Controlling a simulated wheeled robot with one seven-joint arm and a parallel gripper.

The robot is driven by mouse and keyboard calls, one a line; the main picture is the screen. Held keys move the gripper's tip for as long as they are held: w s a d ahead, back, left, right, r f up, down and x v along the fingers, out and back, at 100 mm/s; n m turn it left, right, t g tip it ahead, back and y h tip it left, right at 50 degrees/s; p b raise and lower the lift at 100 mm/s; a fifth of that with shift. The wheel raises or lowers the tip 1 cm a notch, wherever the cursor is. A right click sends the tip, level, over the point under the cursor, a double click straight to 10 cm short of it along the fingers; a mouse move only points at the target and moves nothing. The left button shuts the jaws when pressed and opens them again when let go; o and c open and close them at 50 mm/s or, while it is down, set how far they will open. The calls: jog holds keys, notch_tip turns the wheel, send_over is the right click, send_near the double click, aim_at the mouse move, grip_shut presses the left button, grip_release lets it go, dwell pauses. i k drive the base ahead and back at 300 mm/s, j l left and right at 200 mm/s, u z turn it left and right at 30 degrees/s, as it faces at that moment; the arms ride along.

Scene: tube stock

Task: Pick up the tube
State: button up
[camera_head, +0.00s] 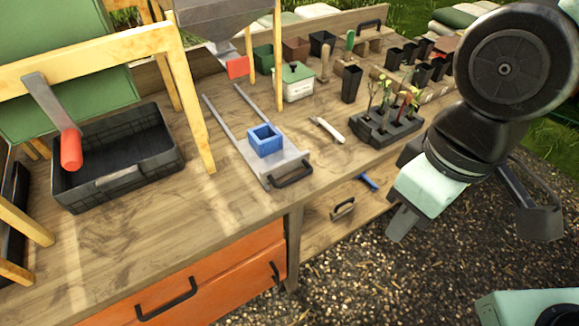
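A black, tapered, square tube pot (351,84) stands upright and alone on the wooden bench, behind the seedling tray. Several similar dark pots (412,54) are grouped further right, so I cannot be sure which one is the tube. A blue square, open-topped holder (265,141) sits on a grey sliding plate (283,172) with a black handle. My gripper (402,222) hangs in front of the bench at the right, below my dark wrist, apart from all of these. Its fingers point down and overlap from this angle, so its opening is hidden.
A black seedling tray (387,128) with small plants and a white-handled tool (327,130) lie near the bench's front edge. A lidded tin (297,82) stands behind. At left are a black crate (117,160), a red-handled lever (70,149) and a wooden frame (185,90).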

aim_at(351, 85)
jog(key=i+j, duration=0.8)
jog(key=j, duration=0.1)
